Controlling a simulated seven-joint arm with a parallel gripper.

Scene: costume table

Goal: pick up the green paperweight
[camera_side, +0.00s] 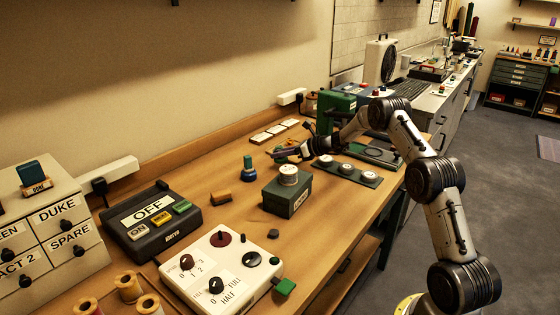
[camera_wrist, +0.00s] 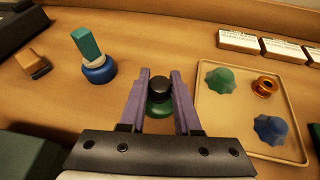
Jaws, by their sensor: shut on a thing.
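The green paperweight (camera_wrist: 158,109) is a round green base with a black knob on top, between the purple fingers of my gripper (camera_wrist: 160,90) in the wrist view. The fingers are shut on its black knob, one on each side. The lower part of the base is partly covered by the gripper. In the side view my gripper (camera_side: 284,153) is low over the wooden table, and the paperweight is too small and covered to make out there. I cannot tell whether its base touches the table.
A blue round piece with a teal block (camera_wrist: 97,66) stands left of the gripper. A tan tray (camera_wrist: 209,122) with green and blue lumps and an orange ring lies close on the right. White labelled cards (camera_wrist: 238,40) line the back. A dark green box (camera_side: 287,196) stands nearer the front.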

